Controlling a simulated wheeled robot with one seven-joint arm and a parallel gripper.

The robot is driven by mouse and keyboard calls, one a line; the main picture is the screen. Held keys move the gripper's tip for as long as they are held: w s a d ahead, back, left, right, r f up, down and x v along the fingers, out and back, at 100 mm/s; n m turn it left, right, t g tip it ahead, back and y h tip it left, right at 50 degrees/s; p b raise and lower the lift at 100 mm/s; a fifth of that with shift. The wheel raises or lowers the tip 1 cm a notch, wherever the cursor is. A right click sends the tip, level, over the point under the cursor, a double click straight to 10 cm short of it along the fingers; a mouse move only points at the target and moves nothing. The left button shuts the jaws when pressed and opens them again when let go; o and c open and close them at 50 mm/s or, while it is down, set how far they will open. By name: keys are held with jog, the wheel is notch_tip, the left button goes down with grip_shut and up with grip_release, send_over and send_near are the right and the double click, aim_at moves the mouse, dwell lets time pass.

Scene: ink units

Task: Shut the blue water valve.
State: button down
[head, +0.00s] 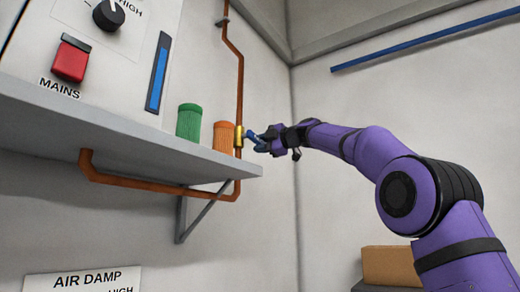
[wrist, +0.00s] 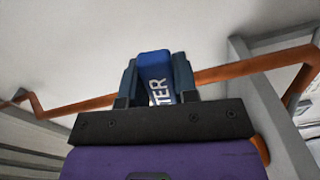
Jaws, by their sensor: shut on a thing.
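The blue water valve has a yellow body (head: 239,137) on a copper pipe (head: 240,85) at the right end of a grey shelf in the head view. Its blue handle (wrist: 155,72) fills the wrist view's centre, with the letters "TER" in white on it. My gripper (head: 261,141) reaches it from the right and is shut on the handle, one finger on each side. In the wrist view the handle lies across the copper pipe, which shows on both sides of it. The yellow body is hidden there.
An orange ribbed jar (head: 224,137) stands close beside the valve on the shelf (head: 120,133), with a green ribbed jar (head: 189,121) left of it. A panel with a red MAINS switch (head: 71,59) stands further left. A cardboard box (head: 390,266) is at lower right.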

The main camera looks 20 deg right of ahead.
jog(key=shift+r+n, duration=0.6)
jog(key=shift+n, duration=0.5)
jog(key=c, duration=0.9)
grip_release()
jog(key=shift+d+r, duration=0.1)
jog(key=v, duration=1)
jog(key=shift+s+d, duration=0.15)
jog(key=shift+s, duration=0.15)
